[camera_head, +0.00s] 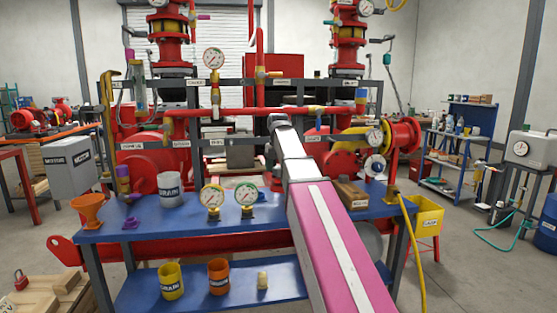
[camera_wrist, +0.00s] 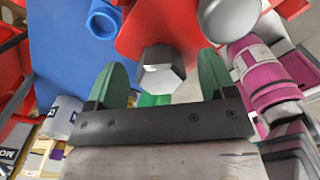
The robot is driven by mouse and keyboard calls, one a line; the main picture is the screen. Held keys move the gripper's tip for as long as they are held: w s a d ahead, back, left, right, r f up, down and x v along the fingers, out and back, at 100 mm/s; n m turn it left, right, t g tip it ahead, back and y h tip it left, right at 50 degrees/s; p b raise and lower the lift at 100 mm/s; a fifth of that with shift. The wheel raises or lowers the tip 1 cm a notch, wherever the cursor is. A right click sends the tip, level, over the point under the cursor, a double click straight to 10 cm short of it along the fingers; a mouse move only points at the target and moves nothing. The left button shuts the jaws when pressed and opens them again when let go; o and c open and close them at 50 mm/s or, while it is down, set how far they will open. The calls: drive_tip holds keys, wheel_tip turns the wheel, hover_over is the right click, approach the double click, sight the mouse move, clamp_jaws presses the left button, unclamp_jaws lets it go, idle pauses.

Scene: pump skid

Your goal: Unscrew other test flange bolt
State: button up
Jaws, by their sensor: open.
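In the wrist view, a grey hex bolt (camera_wrist: 160,70) stands out from a red plate (camera_wrist: 155,22), which looks like the test flange. My gripper (camera_wrist: 163,77) is open, with its two green fingers on either side of the bolt head. The head lies between the fingers with gaps visible at both sides; I cannot tell how deep it sits. A second grey rounded part (camera_wrist: 228,20) is at the upper right; I cannot tell whether it is another bolt. In the head view my pink arm reaches to the skid's middle, and the gripper and bolt cannot be made out.
Red pipework and a grey frame (camera_head: 240,83) surround my arm's end. A yellow bin (camera_head: 427,216) stands right.

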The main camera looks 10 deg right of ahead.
drive_tip(key=shift+f, duration=0.45)
drive_tip(key=c, duration=1)
drive_tip(key=n, duration=0.5)
drive_tip(key=shift+n, duration=0.4)
drive_tip(key=o, duration=1)
drive_tip(key=shift+r, duration=0.15)
